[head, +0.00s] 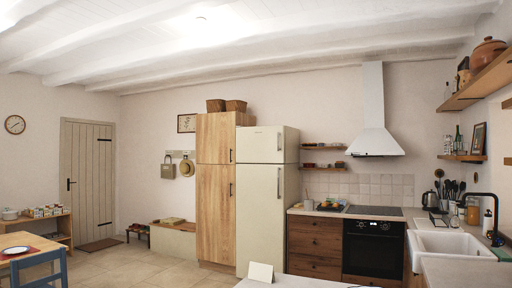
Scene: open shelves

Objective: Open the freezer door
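A tall cream fridge-freezer (260,215) stands against the back wall, between a wooden cabinet and the kitchen counter. It has a smaller upper door (258,145) and a taller lower door (258,213), and both look shut. A dark vertical handle (279,141) is on the right side of the upper door, and another handle (279,181) is on the lower door. No label shows which door is the freezer's. Neither of my grippers is in the head view.
A pale surface (300,283) with a small white object (261,271) lies at the bottom, in front of the fridge. A tall wooden cabinet (214,190) adjoins the fridge's left; drawers (314,245) and an oven (373,250) are to its right. Tiled floor (150,268) is clear at left.

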